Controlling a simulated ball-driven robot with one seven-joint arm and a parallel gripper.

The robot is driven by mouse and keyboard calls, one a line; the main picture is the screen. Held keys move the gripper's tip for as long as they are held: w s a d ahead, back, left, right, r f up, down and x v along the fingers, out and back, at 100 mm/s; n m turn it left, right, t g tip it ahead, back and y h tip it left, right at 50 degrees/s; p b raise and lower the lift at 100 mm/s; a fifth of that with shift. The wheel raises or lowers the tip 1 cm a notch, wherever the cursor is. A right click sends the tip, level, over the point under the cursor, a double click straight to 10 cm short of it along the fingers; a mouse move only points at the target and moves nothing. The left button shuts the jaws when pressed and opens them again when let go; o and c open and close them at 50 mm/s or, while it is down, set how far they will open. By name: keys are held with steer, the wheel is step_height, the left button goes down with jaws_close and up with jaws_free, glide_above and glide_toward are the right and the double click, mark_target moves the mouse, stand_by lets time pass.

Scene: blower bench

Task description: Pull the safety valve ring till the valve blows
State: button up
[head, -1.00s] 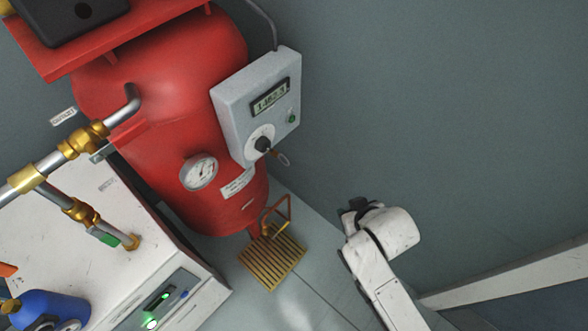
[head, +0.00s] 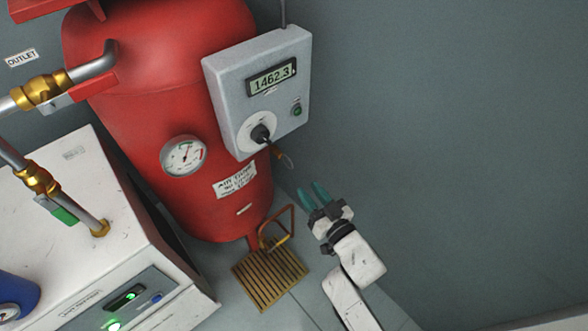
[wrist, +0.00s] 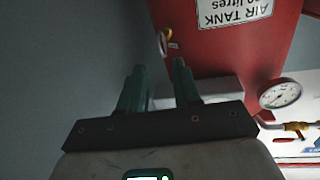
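The safety valve is a small brass fitting (head: 277,152) with a thin metal pull ring (head: 287,161), at the right side of the red air tank (head: 165,125), just below the grey display box. In the wrist view the ring (wrist: 163,43) hangs at the tank's left edge, beyond the fingertips. My gripper (head: 314,190) is open and empty, its two teal fingers pointing up towards the ring. It is below and right of the ring in the head view and apart from it. In the wrist view the gripper (wrist: 159,70) shows a clear gap between its fingers.
The grey box (head: 258,90) reads 1462.3 and has a black knob (head: 261,133). A dial gauge (head: 184,156) is on the tank. A bent brass pipe (head: 289,222) stands over a floor grate (head: 270,280). A white cabinet (head: 85,215) is at left. Right of my gripper is free room.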

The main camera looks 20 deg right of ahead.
mark_target(292, 166)
steer(key=shift+w+a+b, duration=0.25)
steer(key=shift+w+b, duration=0.35)
steer(key=shift+w, duration=1.05)
steer(key=shift+w+a+b, duration=0.2)
steer(key=shift+w+b, duration=0.35)
steer(key=shift+w, duration=1.05)
steer(key=shift+w+a+b, duration=0.25)
steer(key=shift+w+b, duration=0.35)
steer(key=shift+w, duration=1.05)
jaws_close()
steer(key=shift+d+r, duration=0.1)
steer(key=shift+d, duration=0.05)
